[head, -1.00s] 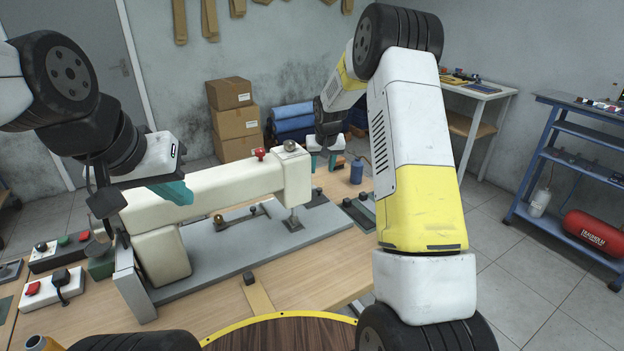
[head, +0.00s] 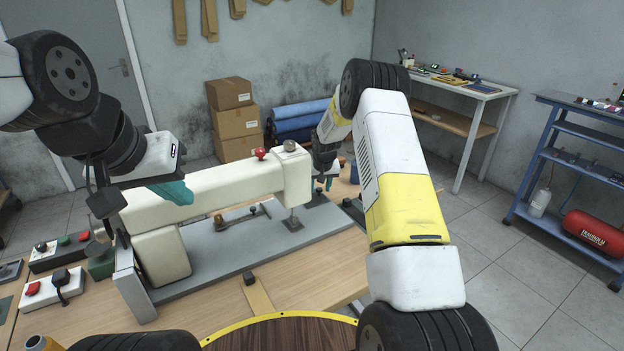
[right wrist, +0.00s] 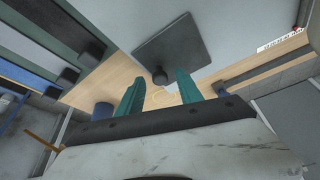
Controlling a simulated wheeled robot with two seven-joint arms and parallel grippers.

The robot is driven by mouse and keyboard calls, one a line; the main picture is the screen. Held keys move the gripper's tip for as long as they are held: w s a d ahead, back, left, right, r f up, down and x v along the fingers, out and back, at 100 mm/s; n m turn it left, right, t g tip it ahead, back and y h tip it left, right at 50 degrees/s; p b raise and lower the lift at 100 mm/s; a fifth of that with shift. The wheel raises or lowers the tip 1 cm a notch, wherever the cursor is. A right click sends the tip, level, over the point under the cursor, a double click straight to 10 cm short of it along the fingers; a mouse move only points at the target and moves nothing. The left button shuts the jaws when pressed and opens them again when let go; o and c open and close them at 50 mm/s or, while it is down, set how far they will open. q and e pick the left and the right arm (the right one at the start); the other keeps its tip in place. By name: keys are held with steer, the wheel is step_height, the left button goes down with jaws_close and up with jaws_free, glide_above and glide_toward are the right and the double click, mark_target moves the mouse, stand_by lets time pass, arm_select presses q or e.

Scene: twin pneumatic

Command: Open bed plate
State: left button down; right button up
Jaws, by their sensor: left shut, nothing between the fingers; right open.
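The white sewing machine (head: 225,185) stands on its long grey bed (head: 240,250) on the wooden table. A dark square plate (right wrist: 180,52) with a round black knob (right wrist: 160,76) at its edge shows in the right wrist view, set in the grey bed; I take it for the bed plate. My right gripper (right wrist: 160,90) is open, its two teal fingers apart below the knob in the picture, with nothing seen between them. In the head view the right gripper (head: 325,184) is at the far right end of the bed. My left gripper (head: 178,192) is shut and empty before the machine arm.
Small switch boxes (head: 48,288) stand on the table at the left. Dark flat pieces with black knobs (right wrist: 68,76) and a blue cylinder (right wrist: 103,111) lie near my right gripper. Cardboard boxes (head: 236,120) and blue rolls (head: 298,122) are behind the table.

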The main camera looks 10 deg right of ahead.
jaws_close()
stand_by(1.4)
